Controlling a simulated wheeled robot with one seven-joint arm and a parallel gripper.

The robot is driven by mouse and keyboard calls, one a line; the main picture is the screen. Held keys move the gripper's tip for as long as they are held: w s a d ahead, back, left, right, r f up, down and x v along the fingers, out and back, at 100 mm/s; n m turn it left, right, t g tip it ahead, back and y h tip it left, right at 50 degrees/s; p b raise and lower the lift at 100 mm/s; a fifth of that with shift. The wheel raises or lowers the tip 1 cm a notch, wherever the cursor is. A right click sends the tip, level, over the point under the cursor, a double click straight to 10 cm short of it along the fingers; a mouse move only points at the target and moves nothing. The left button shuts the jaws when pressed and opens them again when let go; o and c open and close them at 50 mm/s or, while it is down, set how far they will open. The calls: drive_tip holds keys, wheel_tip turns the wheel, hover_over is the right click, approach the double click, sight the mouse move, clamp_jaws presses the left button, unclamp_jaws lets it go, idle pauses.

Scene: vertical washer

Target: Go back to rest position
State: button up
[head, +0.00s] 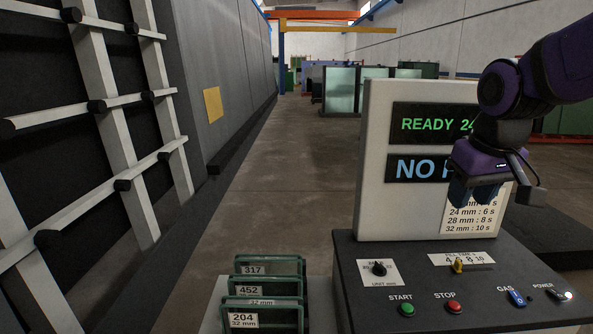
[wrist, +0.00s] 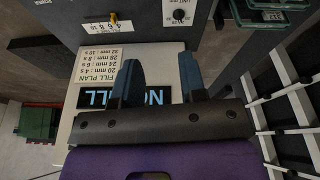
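My gripper (head: 476,198) hangs at the right in the head view, in front of the upright display panel (head: 374,165) and above the control console (head: 350,250). It hides part of the panel's text. In the wrist view my gripper (wrist: 157,68) has its two blue fingers spread apart, with nothing between them. The panel's green line starts "READY 24" and its blue line starts "NO"; the rest of both is covered in the head view.
The console carries a green START button (head: 407,310), a red STOP button (head: 454,307), a dial (head: 379,268), a fill-time slider (head: 458,265), a GAS switch (head: 517,298) and a POWER switch (head: 558,293). Numbered green-framed units (head: 268,305) stand left of it. A rack (head: 110,130) lines the left; the aisle is clear.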

drive_tip(key=s+d+r+m+t, duration=0.1)
drive_tip(key=s, duration=1.4)
drive_tip(key=shift+d+t, duration=0.3)
drive_tip(key=shift+t, duration=0.1)
idle(0.8)
